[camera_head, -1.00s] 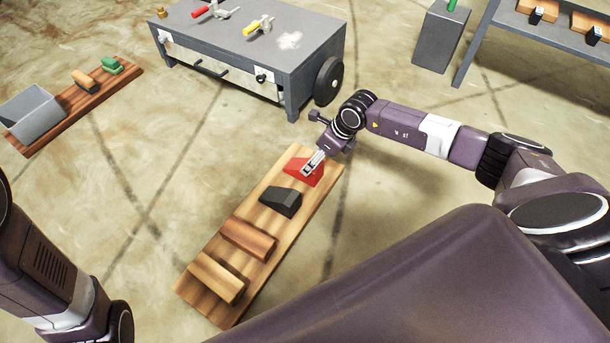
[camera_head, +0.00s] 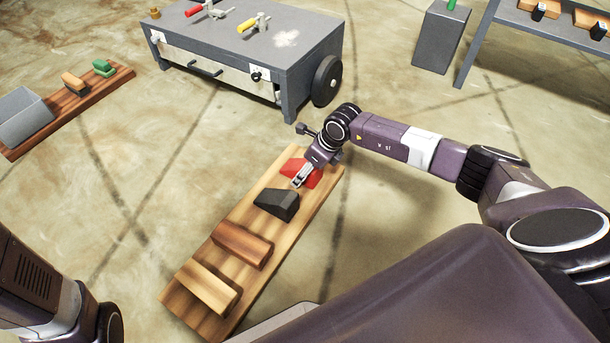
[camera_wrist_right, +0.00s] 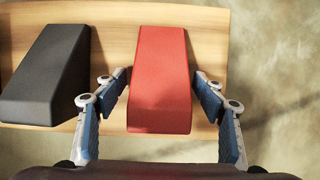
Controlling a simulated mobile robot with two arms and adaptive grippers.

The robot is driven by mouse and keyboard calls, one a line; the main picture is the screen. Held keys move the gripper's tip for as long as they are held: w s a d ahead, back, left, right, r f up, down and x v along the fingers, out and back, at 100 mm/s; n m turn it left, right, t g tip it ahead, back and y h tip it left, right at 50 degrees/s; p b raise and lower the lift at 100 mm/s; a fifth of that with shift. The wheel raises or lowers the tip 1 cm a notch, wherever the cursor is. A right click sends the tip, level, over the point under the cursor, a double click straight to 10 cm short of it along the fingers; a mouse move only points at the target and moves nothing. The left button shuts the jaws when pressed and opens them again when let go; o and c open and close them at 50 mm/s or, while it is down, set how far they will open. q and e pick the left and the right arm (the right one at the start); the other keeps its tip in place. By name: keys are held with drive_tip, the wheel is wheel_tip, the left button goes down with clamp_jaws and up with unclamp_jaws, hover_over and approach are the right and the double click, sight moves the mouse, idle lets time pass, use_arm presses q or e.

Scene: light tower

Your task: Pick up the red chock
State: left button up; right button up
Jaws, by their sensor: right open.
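The red chock (camera_head: 311,178) is a wedge at the far end of a wooden board (camera_head: 318,215). My right gripper (camera_head: 299,180) is over it. In the right wrist view the red chock (camera_wrist_right: 160,75) stands between the two open fingers of my right gripper (camera_wrist_right: 160,88). The fingers are apart, one on each side, and a gap shows on both sides. Whether they are level with the chock is hard to tell. My left arm shows at the lower left of the head view, but its gripper is not visible.
A black chock (camera_head: 277,204) lies beside the red one, also in the wrist view (camera_wrist_right: 47,75). Two wooden blocks (camera_head: 241,244) lie nearer on the board. A grey wheeled cart (camera_head: 235,60) stands behind. A second board (camera_head: 118,78) lies at left. Floor right of the board is clear.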

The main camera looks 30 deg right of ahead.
drive_tip(key=shift+r, duration=0.1)
drive_tip(key=c, duration=1.5)
drive_tip(key=shift+c, duration=0.9)
drive_tip(key=shift+r, duration=0.1)
